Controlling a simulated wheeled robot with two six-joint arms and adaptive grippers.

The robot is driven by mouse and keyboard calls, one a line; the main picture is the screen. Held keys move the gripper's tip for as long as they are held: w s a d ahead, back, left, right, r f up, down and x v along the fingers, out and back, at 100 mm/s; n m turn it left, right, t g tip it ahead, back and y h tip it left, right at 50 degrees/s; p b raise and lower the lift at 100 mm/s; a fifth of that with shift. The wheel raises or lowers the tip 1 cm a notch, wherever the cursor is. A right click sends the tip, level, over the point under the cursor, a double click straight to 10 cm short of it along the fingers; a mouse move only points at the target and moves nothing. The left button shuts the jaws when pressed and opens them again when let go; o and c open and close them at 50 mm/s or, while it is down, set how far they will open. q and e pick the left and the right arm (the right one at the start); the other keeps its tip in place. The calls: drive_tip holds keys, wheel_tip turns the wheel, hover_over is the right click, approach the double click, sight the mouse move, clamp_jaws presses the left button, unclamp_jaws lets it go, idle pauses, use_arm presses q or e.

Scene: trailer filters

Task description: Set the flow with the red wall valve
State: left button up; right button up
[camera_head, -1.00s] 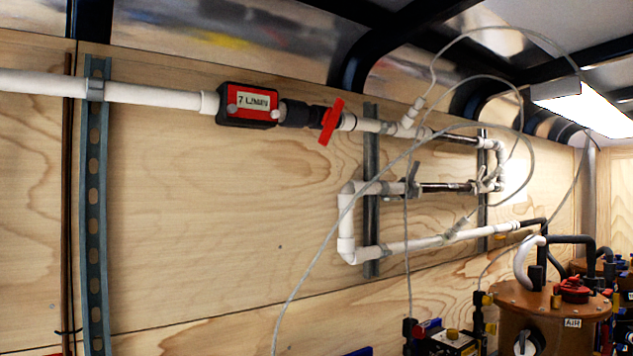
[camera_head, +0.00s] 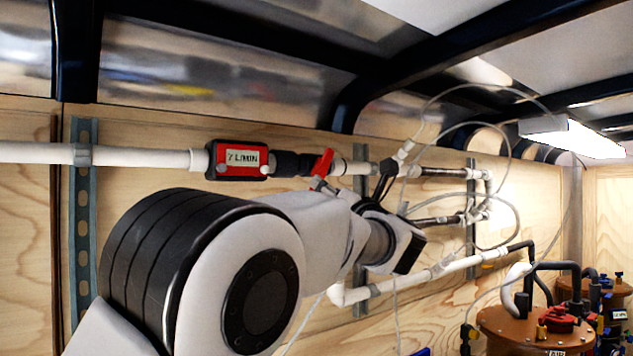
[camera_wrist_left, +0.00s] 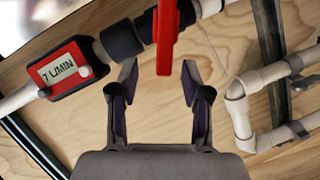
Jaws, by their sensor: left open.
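The red wall valve handle (camera_head: 322,162) sits on the upper white pipe, just right of the red flow meter (camera_head: 238,160) labelled "7 L/MIN". In the left wrist view the red valve handle (camera_wrist_left: 166,35) hangs down as a bar at top centre, and the meter (camera_wrist_left: 68,70) is at its left. My left gripper (camera_wrist_left: 159,72) is open, its two fingertips on either side of the handle's lower end in that picture. In the head view my left gripper (camera_head: 353,177) is by the upper pipe, partly hidden by my arm. My right gripper is not in view.
A white pipe loop (camera_head: 345,293) and thin grey hoses (camera_head: 512,215) lie right of the valve. A perforated metal strut (camera_head: 82,225) stands at the left. A brown-topped tank (camera_head: 505,322) stands at lower right.

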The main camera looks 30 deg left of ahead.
sight(321, 172)
use_arm(q)
drive_tip(key=p+x, duration=0.1)
drive_tip(key=x, duration=0.2)
drive_tip(key=p+x, duration=0.2)
drive_tip(key=x, duration=0.1)
drive_tip(key=shift+w+a+f+p, duration=0.1)
drive_tip(key=shift+w+a+p, duration=0.2)
drive_tip(key=shift+w, duration=0.15)
drive_tip(key=shift+s, duration=0.2)
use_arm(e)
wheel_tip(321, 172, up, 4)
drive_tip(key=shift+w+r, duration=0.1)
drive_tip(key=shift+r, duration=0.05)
use_arm(q)
drive_tip(key=shift+d, duration=0.1)
clamp_jaws()
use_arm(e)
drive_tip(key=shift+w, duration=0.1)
use_arm(q)
drive_tip(key=b, duration=0.2)
drive_tip(key=n+b, duration=0.1)
drive_tip(key=shift+w+d+f+g+y+b, duration=0.1)
drive_tip(key=shift+w+f+g+y+b, duration=0.2)
drive_tip(key=shift+f+b, duration=0.1)
drive_tip(key=shift+r, duration=0.3)
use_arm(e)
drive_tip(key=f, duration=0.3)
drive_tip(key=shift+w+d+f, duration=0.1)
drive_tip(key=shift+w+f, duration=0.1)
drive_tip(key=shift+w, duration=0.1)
